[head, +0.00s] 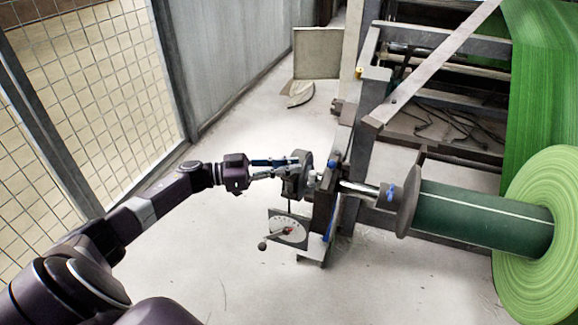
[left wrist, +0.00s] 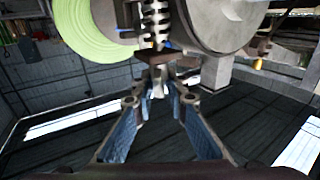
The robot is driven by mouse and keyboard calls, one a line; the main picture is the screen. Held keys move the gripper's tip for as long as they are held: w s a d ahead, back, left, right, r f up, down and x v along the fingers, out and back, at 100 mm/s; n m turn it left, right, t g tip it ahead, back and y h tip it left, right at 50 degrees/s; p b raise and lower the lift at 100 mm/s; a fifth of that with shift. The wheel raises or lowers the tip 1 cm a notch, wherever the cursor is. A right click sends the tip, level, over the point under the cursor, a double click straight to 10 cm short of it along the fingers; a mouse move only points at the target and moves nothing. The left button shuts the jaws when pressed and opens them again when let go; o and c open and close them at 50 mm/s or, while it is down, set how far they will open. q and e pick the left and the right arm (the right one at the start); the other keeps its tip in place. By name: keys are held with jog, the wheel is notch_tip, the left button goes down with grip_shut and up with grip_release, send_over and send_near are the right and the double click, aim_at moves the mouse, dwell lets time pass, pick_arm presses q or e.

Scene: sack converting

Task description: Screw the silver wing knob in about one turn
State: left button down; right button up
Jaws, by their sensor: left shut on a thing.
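My left gripper (head: 284,168) reaches in from the left with its blue-padded fingers at the near end of the machine's brake unit (head: 304,182). In the left wrist view the two fingertips (left wrist: 158,83) close together on the silver wing knob (left wrist: 158,90), seen small between them. A coil spring (left wrist: 155,22) and a dark bracket lie just beyond the tips in line with it. In the head view the knob is too small and covered by the fingers to make out. My right gripper is not in view.
A dial plate (head: 288,230) with a red pointer and a small lever with a dark ball hang below the brake unit. A green shaft (head: 480,217) and a large green roll (head: 545,240) stand to the right. A mesh fence (head: 95,90) runs along the left; the floor between is clear.

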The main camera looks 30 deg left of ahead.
pick_arm(q)
jog(key=shift+d+f, duration=0.1)
jog(key=shift+d, duration=0.1)
dwell(0.7)
jog(key=c, duration=2.1)
grip_release()
jog(key=shift+w+d, duration=0.1)
jog(key=v, duration=1.2)
